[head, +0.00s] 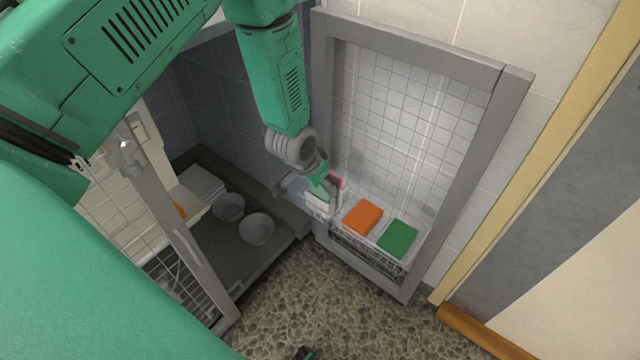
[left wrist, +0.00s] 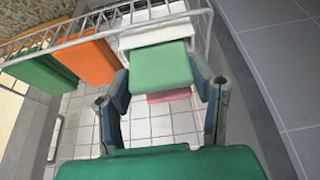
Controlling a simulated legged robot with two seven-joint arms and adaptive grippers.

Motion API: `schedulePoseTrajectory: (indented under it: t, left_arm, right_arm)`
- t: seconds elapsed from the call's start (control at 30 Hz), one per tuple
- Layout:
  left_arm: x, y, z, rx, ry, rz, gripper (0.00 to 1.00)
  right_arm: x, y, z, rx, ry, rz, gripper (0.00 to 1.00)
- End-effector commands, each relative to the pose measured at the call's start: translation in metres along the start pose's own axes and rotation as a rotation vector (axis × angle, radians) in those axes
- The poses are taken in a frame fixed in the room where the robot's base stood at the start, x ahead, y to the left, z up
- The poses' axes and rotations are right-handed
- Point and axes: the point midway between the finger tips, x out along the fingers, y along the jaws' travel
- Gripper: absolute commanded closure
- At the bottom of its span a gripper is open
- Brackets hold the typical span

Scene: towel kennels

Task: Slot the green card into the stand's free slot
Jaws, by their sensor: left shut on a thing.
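My left gripper (head: 322,188) is at the left end of a wire basket on the kennel door. In the left wrist view its fingers (left wrist: 163,88) are shut on a light green, flat folded piece (left wrist: 160,66). A white piece (left wrist: 157,34) lies just beyond it at the basket, and a pink piece (left wrist: 168,96) shows under it. I cannot tell whether the green piece touches them. No card stand with slots is plain to see. A dark bit at the bottom edge of the head view may be my right gripper; its jaws do not show.
The wire basket (head: 372,257) holds an orange folded piece (head: 363,217) and a darker green one (head: 397,238), right of my gripper. The grey door frame (head: 460,180) surrounds it. Two bowls (head: 257,229) stand in the kennel at left. Speckled floor (head: 330,310) is clear below.

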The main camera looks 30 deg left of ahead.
Motion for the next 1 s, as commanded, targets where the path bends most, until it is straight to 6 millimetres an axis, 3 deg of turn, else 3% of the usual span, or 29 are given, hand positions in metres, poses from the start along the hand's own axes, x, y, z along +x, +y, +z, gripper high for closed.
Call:
schedulePoseTrajectory:
  t: [0.1, 0.13, 0.2, 0.5, 0.63, 1.0]
  left_arm:
    - [0.000, 0.000, 0.000, 0.000, 0.000, 0.000, 0.74]
    - [0.000, 0.000, 0.000, 0.000, 0.000, 0.000, 0.46]
    - [0.000, 0.000, 0.000, 0.000, 0.000, 0.000, 0.25]
    - [-0.001, 0.000, 0.000, 0.000, 0.000, 0.000, 0.25]
    - [-0.010, 0.000, -0.001, 0.000, 0.001, 0.000, 0.25]
    - [-0.084, 0.000, -0.001, 0.000, 0.002, 0.000, 0.25]
  right_arm:
    - [0.000, 0.000, 0.000, 0.000, 0.000, 0.000, 0.60]
    - [0.000, 0.000, 0.000, 0.000, 0.000, 0.000, 0.60]
    - [0.000, 0.000, 0.000, 0.000, 0.000, 0.000, 0.60]
    - [0.000, 0.000, 0.000, 0.000, 0.001, 0.000, 0.60]
    - [-0.001, 0.000, 0.002, 0.000, 0.003, 0.000, 0.60]
    - [-0.001, 0.000, 0.001, 0.000, 0.003, 0.000, 0.60]
